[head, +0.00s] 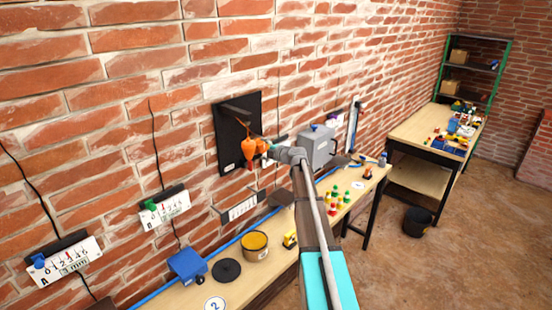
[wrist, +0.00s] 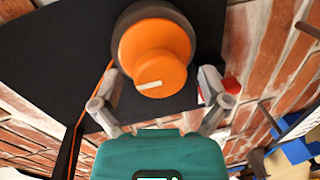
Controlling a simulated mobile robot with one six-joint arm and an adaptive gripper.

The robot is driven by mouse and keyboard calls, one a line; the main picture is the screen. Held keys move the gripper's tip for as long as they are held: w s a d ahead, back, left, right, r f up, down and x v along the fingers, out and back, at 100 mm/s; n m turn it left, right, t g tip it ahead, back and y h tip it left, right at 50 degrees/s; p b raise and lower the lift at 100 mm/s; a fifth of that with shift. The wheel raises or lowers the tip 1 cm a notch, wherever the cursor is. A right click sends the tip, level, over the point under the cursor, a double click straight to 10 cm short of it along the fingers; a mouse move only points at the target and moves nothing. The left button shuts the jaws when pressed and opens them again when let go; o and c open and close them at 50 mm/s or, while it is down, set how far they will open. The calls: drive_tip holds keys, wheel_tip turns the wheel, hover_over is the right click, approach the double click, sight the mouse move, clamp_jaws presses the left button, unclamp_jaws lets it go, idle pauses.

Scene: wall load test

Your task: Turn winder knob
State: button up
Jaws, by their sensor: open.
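The winder knob is orange and round, with a smaller orange front part bearing a white mark, on a dark round base; it fills the upper middle of the wrist view (wrist: 160,72). It is mounted on a black panel (wrist: 60,60), which also shows on the brick wall in the head view (head: 230,125). Orange parts (head: 249,150) show there in front of the panel. My gripper (wrist: 160,88) is open, its grey fingers on the left and right of the knob's lower part. I cannot tell whether they touch it. In the head view my gripper is small and partly hidden.
A grey box (head: 318,147) is on the wall right of the panel. The wooden bench (head: 224,290) below holds a yellow-topped pot (head: 255,246), a blue box (head: 187,266) and coloured pieces. Two white gauges (head: 165,208) hang left. Free floor lies right.

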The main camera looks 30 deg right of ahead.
drive_tip(key=shift+m, duration=0.3)
